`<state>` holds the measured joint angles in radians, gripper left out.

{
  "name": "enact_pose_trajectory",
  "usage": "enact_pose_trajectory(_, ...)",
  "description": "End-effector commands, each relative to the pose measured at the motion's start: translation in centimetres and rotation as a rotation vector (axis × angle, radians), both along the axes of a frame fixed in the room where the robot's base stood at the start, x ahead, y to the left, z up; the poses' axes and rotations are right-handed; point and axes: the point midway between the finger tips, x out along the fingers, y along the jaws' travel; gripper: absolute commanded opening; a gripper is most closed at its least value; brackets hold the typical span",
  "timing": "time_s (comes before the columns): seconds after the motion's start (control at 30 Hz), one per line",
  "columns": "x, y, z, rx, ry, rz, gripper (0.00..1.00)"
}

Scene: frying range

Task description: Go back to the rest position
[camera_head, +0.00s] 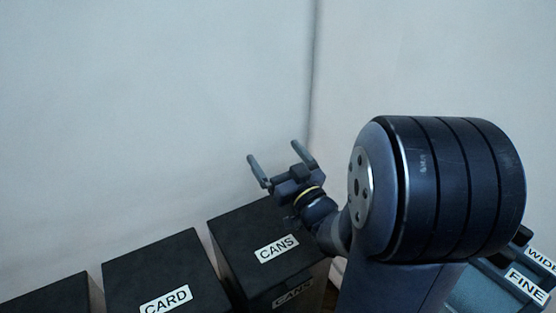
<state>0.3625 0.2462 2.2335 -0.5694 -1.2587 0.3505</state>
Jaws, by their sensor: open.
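My gripper (278,158) is open, with its two fingers apart and nothing between them. In the picture it appears just above the back right part of a dark box labelled CANS (238,238), against the pale wall. I cannot tell how high it is over the box. My arm reaches in from the lower right, and its large dark joint covers much of the right side.
A dark box labelled CARD (160,265) stands left of the CANS box, and part of another dark box (55,298) shows at the lower left. Labels FINE (527,286) and WIDE (541,259) show at the lower right. A pale wall (150,100) fills the back.

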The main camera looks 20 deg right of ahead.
Motion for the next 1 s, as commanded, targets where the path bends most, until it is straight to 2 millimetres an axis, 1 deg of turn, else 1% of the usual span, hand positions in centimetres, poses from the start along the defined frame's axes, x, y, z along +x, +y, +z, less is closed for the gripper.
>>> enact_pose_trajectory(0.17, 0.0, 0.0, -0.2, 0.0, 0.0, 0.0, 0.95)
enact_pose_trajectory(0.27, 0.0, 0.0, -1.0, 0.001, 0.002, 0.0, 0.95)
enact_pose_trajectory(0.37, 0.0, 0.0, -2.4, 0.001, 0.003, 0.001, 0.95)
enact_pose_trajectory(0.6, 0.0, 0.0, -7.0, 0.002, 0.001, 0.0, 0.95)
enact_pose_trajectory(0.7, 0.0, 0.0, -8.6, 0.001, 0.0, -0.001, 0.95)
enact_pose_trajectory(0.8, 0.0, 0.0, -9.7, 0.001, -0.002, 0.0, 0.95)
enact_pose_trajectory(0.87, 0.0, 0.0, -10.2, 0.0, -0.002, 0.0, 0.95)
enact_pose_trajectory(0.93, 0.2, 0.0, -9.6, -0.001, -0.004, 0.0, 0.95)
enact_pose_trajectory(1.0, 0.3, 0.1, -9.5, -0.001, -0.004, 0.0, 0.95)
